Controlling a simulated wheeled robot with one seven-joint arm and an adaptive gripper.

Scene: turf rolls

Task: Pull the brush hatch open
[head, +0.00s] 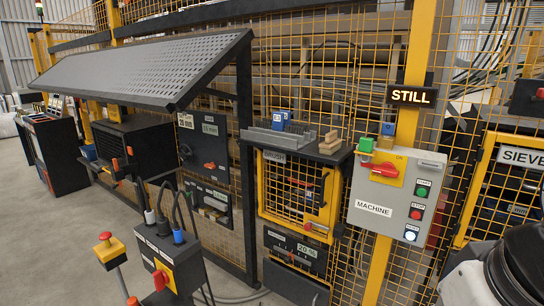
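The brush hatch (262,190) is a yellow-framed mesh door in a black cabinet right of the picture's middle, with a label reading BRUSH (274,157) at its top left. It looks shut, though its right edge is hard to make out. A red handle (301,183) shows on or behind the mesh, and a red bar with a small label (316,228) sits at its lower right. My gripper is not in view. A dark and white part at the lower right corner looks like my own arm.
A grey MACHINE box (373,211) with a red switch and several buttons is right of the hatch. A lit sign (411,96) reads STILL. A black pedestal (165,258) with cables and a yellow post (108,250) stand in front at left.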

